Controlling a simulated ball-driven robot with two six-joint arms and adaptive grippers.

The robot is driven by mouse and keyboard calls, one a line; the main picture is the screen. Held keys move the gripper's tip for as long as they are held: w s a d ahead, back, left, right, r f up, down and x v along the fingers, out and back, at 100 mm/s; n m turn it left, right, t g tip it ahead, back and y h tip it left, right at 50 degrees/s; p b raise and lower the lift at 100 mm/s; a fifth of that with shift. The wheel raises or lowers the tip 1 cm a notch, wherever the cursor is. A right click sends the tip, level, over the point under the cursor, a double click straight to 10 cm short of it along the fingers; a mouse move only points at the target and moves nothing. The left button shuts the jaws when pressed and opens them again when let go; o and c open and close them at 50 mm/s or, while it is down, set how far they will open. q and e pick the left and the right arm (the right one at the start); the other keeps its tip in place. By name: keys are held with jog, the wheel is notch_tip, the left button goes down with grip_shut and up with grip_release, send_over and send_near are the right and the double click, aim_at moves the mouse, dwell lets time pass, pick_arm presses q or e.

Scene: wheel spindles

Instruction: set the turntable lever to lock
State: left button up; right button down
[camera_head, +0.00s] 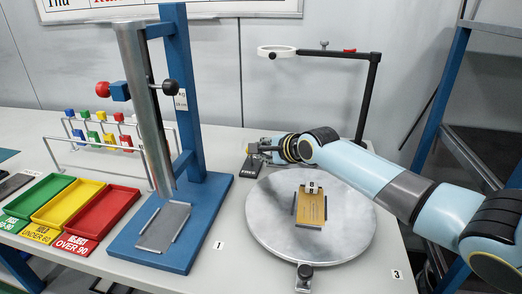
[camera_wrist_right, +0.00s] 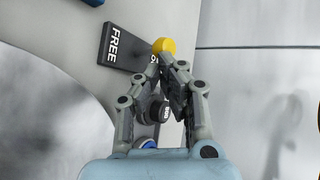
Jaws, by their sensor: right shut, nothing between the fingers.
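The round grey turntable (camera_head: 270,235) stands on the right part of the bench. A black label plate (camera_head: 251,166) lies beside its back left edge; in the right wrist view the plate (camera_wrist_right: 119,46) reads FREE, and its other word is mostly hidden behind my fingers. A yellow round knob (camera_wrist_right: 163,45), apparently the lever's end, shows just past the fingertips; the lever's shaft is hidden. My right gripper (camera_head: 256,148) is above the plate; in the wrist view its fingertips (camera_wrist_right: 170,63) are together and empty, close to the knob. Contact cannot be told. My left gripper is not in view.
A wood-coloured block with a small piece on it (camera_head: 310,208) sits on the turntable. A magnifier stand (camera_head: 370,95) rises behind. A blue press-like stand (camera_head: 185,90), coloured trays (camera_head: 98,217) and a rack (camera_head: 105,140) occupy the left.

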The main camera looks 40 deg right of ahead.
jog(key=shift+w+d+r+m+g+y+p, duration=0.4)
jog(key=shift+w+d+r+g+p, duration=0.15)
jog(key=shift+p, duration=0.3)
jog(key=shift+w+d+f+m+g+y, duration=0.15)
jog(key=shift+w+d+m+g+y, duration=0.15)
jog(key=shift+g+y, duration=0.25)
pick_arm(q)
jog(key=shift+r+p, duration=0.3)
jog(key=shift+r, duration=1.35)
pick_arm(e)
jog(key=shift+w+d+f+m+g+y, duration=0.2)
jog(key=shift+d+m+g+y, duration=0.1)
jog(key=shift+d+g, duration=0.1)
jog(key=shift+w+d+y, duration=0.1)
jog(key=shift+y, duration=0.15)
pick_arm(q)
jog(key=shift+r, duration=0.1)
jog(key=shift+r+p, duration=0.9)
jog(key=shift+p, duration=0.1)
pick_arm(e)
jog(key=shift+r, duration=0.85)
